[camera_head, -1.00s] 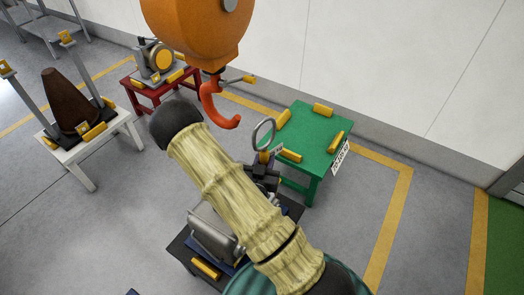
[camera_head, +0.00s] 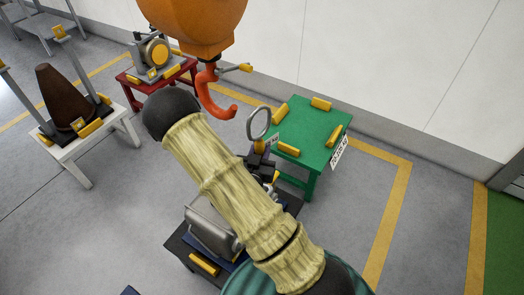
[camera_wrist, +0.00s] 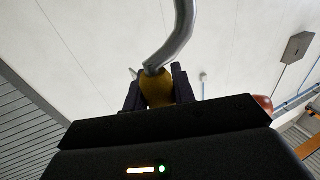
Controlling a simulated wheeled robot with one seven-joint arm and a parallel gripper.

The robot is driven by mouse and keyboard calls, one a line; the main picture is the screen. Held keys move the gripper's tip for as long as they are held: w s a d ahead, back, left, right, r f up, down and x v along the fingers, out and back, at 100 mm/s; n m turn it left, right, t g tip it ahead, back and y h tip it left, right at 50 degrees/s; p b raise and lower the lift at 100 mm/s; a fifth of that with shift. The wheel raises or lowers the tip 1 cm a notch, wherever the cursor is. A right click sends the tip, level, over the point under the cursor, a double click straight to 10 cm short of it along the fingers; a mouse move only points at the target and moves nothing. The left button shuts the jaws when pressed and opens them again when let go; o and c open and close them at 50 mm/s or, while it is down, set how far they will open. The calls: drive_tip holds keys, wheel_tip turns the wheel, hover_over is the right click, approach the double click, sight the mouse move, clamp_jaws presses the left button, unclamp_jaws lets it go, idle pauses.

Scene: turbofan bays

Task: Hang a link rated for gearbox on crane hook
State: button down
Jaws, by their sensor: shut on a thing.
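The crane hook (camera_head: 212,97) is orange-red and hangs below an orange block (camera_head: 195,25). A yellow-tipped latch sticks out to the right of it. My gripper (camera_head: 259,154) is shut on the yellow lower part of a link (camera_head: 258,122), whose grey metal ring stands up above the jaws. A small white tag shows beside it, too small to read. The ring is to the right of the hook's tip and slightly lower in the picture, apart from it. The wrist view shows the grey bar of the link (camera_wrist: 178,40) rising from the yellow part between the dark jaws (camera_wrist: 157,88).
A green table (camera_head: 313,130) with yellow corner blocks stands behind the link, its top clear. A dark stand with a grey gearbox-like unit (camera_head: 210,232) is below my arm. A red table (camera_head: 185,75) and a white table (camera_head: 90,143) carry parts at left.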

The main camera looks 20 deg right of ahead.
drive_tip(key=shift+w+a+f+b, duration=0.15)
drive_tip(key=shift+w+a+b, duration=0.3)
drive_tip(key=shift+b, duration=2.15)
drive_tip(key=shift+w, duration=0.2)
drive_tip(key=w+a+f, duration=0.5)
drive_tip(key=w+a, duration=0.2)
drive_tip(key=w, duration=0.2)
idle(1.0)
drive_tip(key=shift+f, duration=0.1)
idle(0.4)
drive_tip(key=c, duration=1.6)
unclamp_jaws()
drive_tip(key=o, duration=0.5)
drive_tip(key=shift+w, duration=0.2)
